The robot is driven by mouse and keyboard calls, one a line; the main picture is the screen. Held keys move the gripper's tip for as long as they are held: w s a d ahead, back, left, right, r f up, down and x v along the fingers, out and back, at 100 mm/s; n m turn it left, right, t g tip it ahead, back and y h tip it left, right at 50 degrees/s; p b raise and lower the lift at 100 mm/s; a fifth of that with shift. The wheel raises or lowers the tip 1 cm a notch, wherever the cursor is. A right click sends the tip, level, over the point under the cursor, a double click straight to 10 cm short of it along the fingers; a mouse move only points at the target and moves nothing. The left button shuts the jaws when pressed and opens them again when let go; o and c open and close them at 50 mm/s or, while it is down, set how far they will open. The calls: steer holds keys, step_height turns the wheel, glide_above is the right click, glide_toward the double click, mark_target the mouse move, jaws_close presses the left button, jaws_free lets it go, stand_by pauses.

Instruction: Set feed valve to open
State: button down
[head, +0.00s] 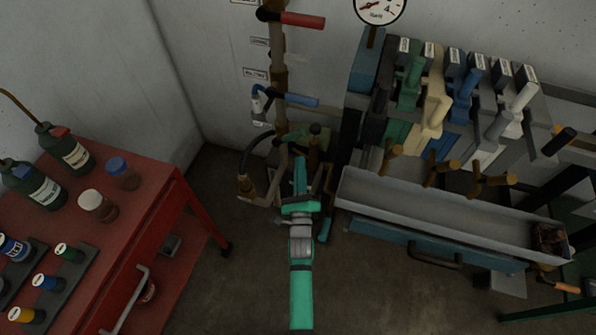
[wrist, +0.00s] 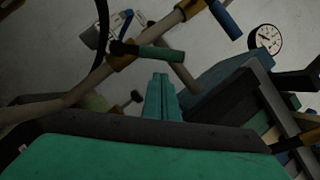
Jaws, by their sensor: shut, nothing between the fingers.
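A vertical pipe on the wall carries lever valves. A red lever (head: 300,20) is at the top, sticking out to the right. A blue lever (head: 288,98) sits lower, also crosswise to the pipe; a blue lever also shows in the wrist view (wrist: 226,18). A green lever (wrist: 160,53) lies at a slant across the pipe in the wrist view. Small wall labels (head: 255,73) stand beside the pipe, too small to read, so I cannot tell which is the feed valve. My gripper (head: 299,162) is shut and empty, low in front of the pipe; its fingers (wrist: 161,80) point toward the green lever, apparently apart from it.
A red cart (head: 150,215) with bottles and jars stands left. A manifold with coloured levers (head: 435,100) and a grey trough (head: 430,215) fill the right. A gauge (head: 379,8) is above. A curved black hose (head: 258,145) hangs close left of my gripper.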

mark_target(290, 137)
steer(key=x, duration=0.6)
steer(key=shift+w+r, duration=0.25)
steer(key=shift+w, duration=0.1)
stand_by(0.3)
